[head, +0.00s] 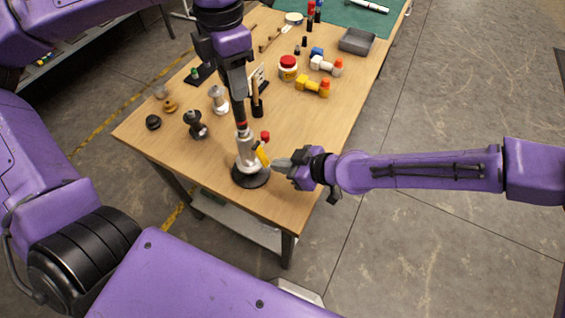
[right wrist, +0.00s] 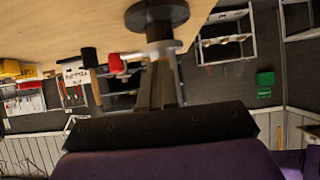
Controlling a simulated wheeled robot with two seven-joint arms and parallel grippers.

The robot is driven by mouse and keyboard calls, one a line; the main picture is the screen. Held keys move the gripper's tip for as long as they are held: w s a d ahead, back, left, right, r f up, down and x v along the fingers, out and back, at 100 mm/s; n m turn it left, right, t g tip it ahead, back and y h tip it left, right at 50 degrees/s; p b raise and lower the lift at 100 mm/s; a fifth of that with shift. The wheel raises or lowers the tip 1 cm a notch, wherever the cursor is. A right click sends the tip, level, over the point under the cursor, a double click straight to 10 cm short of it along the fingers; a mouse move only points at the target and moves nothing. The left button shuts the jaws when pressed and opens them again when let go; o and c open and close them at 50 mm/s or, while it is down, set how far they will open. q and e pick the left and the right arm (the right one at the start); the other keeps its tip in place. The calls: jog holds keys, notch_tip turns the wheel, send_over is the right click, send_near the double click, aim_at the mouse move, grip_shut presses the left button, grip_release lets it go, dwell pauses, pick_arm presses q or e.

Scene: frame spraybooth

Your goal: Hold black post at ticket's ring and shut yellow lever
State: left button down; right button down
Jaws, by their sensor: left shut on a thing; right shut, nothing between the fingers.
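The clamp stand is a pale metal body (head: 245,150) on a round black base (head: 251,179) near the table's near end. Its yellow lever (head: 262,155) slants down its right side. A dark post (head: 241,121) with a red band stands above the clamp, roughly upright. My left gripper (head: 239,112) comes from above and is shut on the post; its fingers hide part of it. My right gripper (head: 280,163) is shut and empty, its tips close beside the lever; I cannot tell whether they touch. A white ticket (head: 257,75) stands behind, partly hidden; its ring mark is unreadable.
A dark fitting (head: 195,125) and a metal fitting (head: 218,99) stand left of the clamp. A red-and-white jar (head: 288,68), a yellow part (head: 312,86) and a grey tray (head: 357,41) lie farther back. The wooden table (head: 300,135) is clear right of the clamp.

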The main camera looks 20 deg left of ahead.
jog(key=shift+r, duration=0.8)
jog(key=shift+d+r, duration=0.1)
jog(key=shift+d, duration=0.2)
jog(key=s+d+r, duration=0.1)
jog(key=d+r, duration=0.1)
jog(key=d, duration=1.1)
pick_arm(q)
jog(key=c, duration=0.6)
grip_release()
